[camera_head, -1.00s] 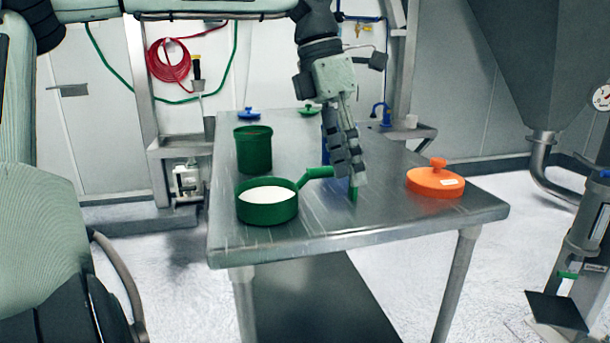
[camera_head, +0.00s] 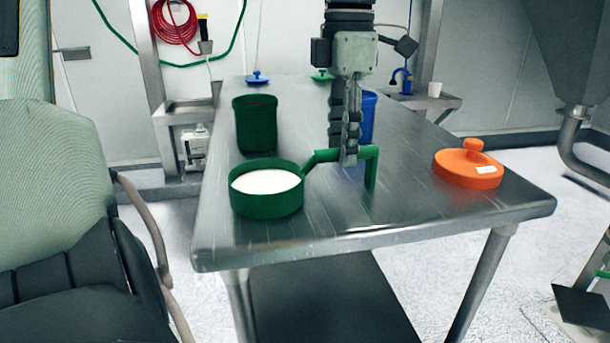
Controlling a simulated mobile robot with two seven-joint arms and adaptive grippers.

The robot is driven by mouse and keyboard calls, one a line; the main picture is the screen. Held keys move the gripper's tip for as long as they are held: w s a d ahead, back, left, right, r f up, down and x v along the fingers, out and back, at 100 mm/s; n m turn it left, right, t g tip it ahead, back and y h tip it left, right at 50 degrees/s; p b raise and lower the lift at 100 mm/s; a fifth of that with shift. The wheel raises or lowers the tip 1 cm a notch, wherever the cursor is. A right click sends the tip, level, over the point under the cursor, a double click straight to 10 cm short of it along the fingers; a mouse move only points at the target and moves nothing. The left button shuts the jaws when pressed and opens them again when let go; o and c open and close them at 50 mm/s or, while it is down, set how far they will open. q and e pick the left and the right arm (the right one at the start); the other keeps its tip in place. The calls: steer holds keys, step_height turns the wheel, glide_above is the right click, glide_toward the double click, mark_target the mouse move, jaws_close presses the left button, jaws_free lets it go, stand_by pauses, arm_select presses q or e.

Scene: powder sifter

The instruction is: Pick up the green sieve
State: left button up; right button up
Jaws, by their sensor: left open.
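The green sieve (camera_head: 266,202) sits at the front left of the steel table, round, with a white surface inside. Its green handle (camera_head: 371,168) runs right from the rim and bends down at its end toward the tabletop. My left gripper (camera_head: 349,150) points down at the handle, its fingers overlapping the handle's middle in the picture. It is open; whether the fingers straddle or touch the handle I cannot tell. Part of the handle is hidden behind the fingers. My right gripper is not in view.
A green container (camera_head: 255,125) stands behind the sieve. A blue container (camera_head: 368,112) is partly hidden behind my gripper. An orange lid (camera_head: 468,165) lies at the right of the steel table (camera_head: 420,205). Small blue (camera_head: 257,78) and green lids (camera_head: 322,75) lie at the back.

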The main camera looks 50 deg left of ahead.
arm_select(q)
step_height(320, 180, down, 2)
steer(key=shift+f, duration=0.1)
jaws_close()
stand_by(0.4)
